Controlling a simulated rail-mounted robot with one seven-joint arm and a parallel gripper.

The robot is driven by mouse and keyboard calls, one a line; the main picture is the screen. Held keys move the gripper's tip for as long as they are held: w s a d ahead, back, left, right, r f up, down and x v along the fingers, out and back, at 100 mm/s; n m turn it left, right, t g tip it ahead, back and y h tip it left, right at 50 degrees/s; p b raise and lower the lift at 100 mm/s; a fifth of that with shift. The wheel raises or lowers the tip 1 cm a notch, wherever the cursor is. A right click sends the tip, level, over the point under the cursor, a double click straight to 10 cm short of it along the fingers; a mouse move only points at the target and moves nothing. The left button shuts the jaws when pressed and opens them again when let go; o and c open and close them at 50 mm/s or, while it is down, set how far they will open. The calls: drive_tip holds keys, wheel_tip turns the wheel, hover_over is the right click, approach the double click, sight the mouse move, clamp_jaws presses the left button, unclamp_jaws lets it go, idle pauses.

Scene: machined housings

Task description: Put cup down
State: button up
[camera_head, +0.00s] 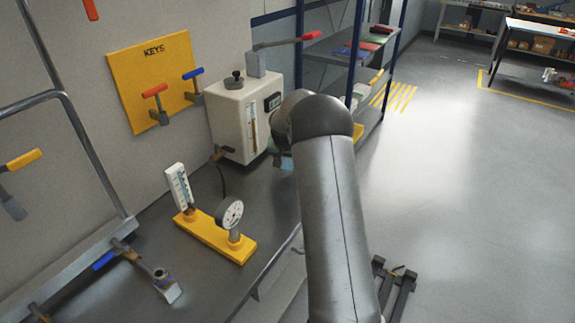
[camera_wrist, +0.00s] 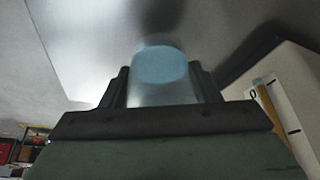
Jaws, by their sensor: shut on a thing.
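A clear cup (camera_wrist: 160,90) with a light blue, see-through look sits between the fingers of my gripper (camera_wrist: 160,72) in the wrist view. The gripper is shut on it. In the head view my own arm hides most of the gripper and cup; a small bluish bit of the cup (camera_head: 287,162) shows left of the arm, in front of the white tank (camera_head: 238,122). I cannot tell whether the cup touches the bench (camera_head: 265,205).
A yellow stand (camera_head: 215,236) with a thermometer and a dial gauge (camera_head: 230,212) is on the bench. A valve with a blue handle (camera_head: 108,260) lies front left. A yellow KEYS board (camera_head: 155,80) hangs behind. Shelves (camera_head: 350,45) stand beyond the tank. Bare bench lies between stand and arm.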

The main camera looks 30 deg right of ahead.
sight(287, 167)
drive_tip(key=shift+f, duration=1.4)
drive_tip(key=shift+f, duration=0.15)
drive_tip(key=o, duration=1.1)
drive_tip(key=shift+c, duration=0.2)
